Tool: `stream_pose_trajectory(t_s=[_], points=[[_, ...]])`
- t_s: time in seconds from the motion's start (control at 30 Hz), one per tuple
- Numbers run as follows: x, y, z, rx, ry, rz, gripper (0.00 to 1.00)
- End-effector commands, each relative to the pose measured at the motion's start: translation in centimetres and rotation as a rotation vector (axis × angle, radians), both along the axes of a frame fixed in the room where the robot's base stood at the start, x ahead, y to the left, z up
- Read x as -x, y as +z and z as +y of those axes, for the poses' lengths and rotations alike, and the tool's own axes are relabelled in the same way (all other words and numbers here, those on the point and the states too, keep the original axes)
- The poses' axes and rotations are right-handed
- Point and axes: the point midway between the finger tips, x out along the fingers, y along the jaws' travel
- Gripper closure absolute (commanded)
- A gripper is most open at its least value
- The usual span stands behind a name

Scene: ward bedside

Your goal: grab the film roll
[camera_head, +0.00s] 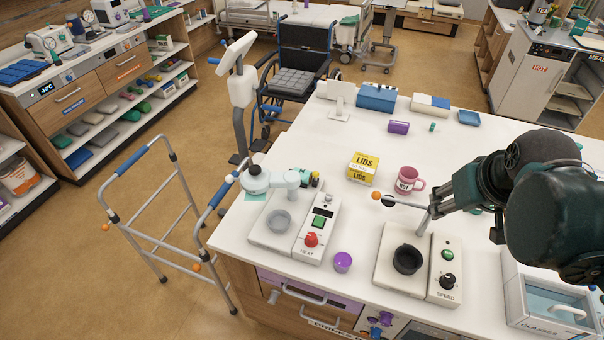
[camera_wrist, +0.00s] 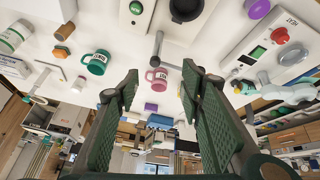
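A purple cylinder (camera_head: 398,127) lies on its side near the back of the white table, beyond the pink mug. It is the most roll-like thing in view, but I cannot read a label on it. It also shows small and far off in the wrist view (camera_wrist: 151,107), between my fingers. My gripper (camera_wrist: 160,78) is open and empty, with its two dark green fingers wide apart. In the head view my gripper (camera_head: 464,214) is above the right part of the table, nearer the front than the purple cylinder and touching nothing that I can see.
The pink mug (camera_head: 407,181) and yellow lids box (camera_head: 363,168) stand mid-table. The heat station (camera_head: 317,231) is left. A blue bin (camera_head: 376,98) stands behind. Open table lies around the cylinder.

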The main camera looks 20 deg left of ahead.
Motion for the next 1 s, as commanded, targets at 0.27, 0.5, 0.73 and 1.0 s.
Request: stream_pose_trajectory(t_s=[0.27, 0.5, 0.73, 1.0], points=[[-3.7, 1.4, 3.4, 0.042, 0.122, 0.044, 0.62], [-6.7, 1.8, 6.6, 0.077, 0.227, 0.082, 0.62], [-9.5, 1.8, 9.9, 0.111, 0.329, 0.116, 0.62], [-12.4, 1.1, 14.0, 0.149, 0.449, 0.157, 0.62]])
